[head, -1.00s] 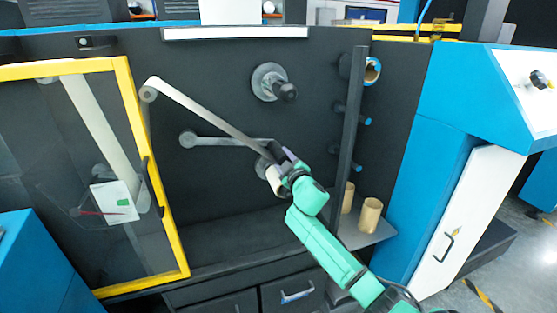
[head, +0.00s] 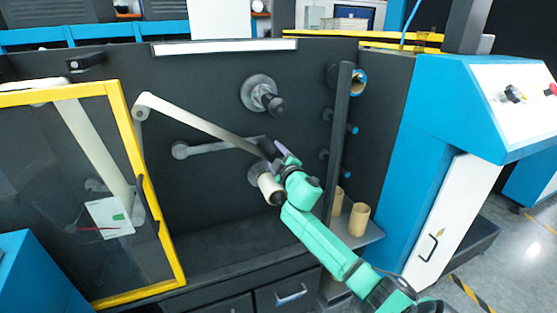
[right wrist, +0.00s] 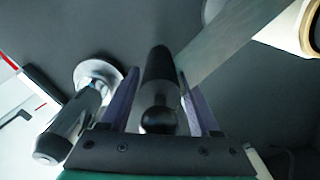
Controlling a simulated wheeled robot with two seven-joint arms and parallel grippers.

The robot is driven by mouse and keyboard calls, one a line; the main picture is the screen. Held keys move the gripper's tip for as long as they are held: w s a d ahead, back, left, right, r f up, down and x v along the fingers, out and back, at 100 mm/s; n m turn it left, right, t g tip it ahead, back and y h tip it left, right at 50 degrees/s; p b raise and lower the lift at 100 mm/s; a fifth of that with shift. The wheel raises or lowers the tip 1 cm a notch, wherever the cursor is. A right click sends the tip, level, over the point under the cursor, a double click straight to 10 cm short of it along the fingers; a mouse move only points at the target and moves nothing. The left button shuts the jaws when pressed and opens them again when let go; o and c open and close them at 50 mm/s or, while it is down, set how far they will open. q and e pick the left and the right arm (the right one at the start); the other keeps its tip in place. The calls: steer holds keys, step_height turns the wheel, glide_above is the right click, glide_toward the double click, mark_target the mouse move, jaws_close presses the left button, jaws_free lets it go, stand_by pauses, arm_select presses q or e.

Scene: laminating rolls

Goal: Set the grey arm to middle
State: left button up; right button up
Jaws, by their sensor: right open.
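The grey arm (head: 215,148) is a thin bar on the dark machine panel in the head view. It runs from a round pivot at the left, rising slightly to my right gripper (head: 270,150), which hides its far end. In the right wrist view, a dark round-ended handle (right wrist: 158,90) lies between the two fingers of my right gripper (right wrist: 160,112). The fingers stand open on either side of it. My left gripper is not in view.
A black-knobbed spindle (head: 262,94) sticks out above the arm. A pale web (head: 195,122) slants down to a roll (head: 268,184) below my gripper. A dark upright post (head: 337,140) and cardboard cores (head: 358,218) stand at the right. A yellow-framed door (head: 148,190) is at the left.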

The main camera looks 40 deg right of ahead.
steer(key=v, duration=1.4)
steer(key=shift+b, duration=0.35)
steer(key=shift+s+a, duration=0.1)
steer(key=shift+s, duration=0.05)
